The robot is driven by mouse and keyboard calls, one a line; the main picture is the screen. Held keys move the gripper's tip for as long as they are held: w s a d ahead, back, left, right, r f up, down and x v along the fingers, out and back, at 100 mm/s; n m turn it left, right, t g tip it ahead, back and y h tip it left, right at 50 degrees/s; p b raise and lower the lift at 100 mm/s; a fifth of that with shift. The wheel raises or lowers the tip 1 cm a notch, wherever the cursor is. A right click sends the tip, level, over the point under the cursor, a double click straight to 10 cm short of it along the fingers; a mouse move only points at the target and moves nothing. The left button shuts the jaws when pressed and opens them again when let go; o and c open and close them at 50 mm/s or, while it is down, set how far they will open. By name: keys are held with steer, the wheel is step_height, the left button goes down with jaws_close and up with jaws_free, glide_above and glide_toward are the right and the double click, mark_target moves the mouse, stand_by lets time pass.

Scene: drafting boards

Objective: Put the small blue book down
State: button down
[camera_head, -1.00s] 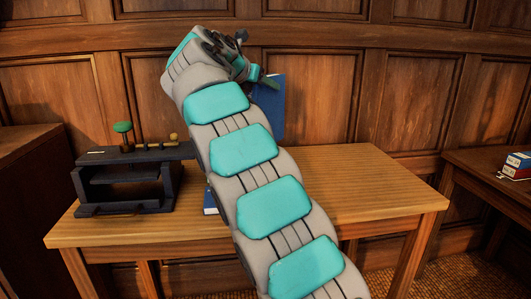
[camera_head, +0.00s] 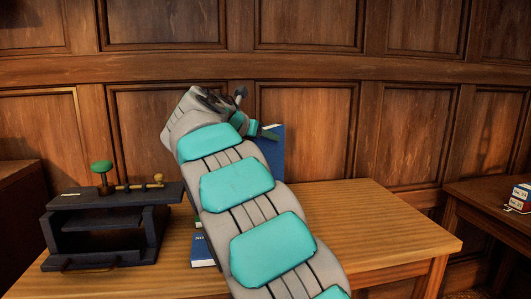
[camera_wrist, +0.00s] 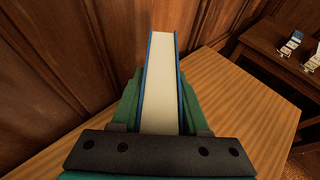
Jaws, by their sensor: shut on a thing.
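A small blue book (camera_head: 273,150) shows in the head view behind my arm, upright, with its lower part hidden. My gripper (camera_head: 264,133) is shut on it. In the wrist view the book (camera_wrist: 161,75) stands between the green fingers of my gripper (camera_wrist: 160,105), its cream page edge towards the camera and blue covers on both sides. The wooden table (camera_head: 375,220) lies below. I cannot tell whether the book touches it. Another blue book (camera_head: 202,252) lies on the table, mostly hidden by my arm.
A dark press-like stand with a green knob (camera_head: 102,168) is on the table's left. The table's right part is clear. A panelled wall (camera_head: 310,120) rises close behind.

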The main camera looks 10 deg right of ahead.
steer(key=shift+f+b, duration=0.35)
steer(key=shift+f, duration=1.45)
steer(key=shift+c, duration=2)
jaws_free()
steer(key=shift+f, duration=0.15)
glide_toward(265, 149)
steer(key=w, duration=0.2)
steer(key=shift+a+f, duration=0.1)
steer(key=shift+a, duration=0.2)
steer(key=shift+s, duration=0.1)
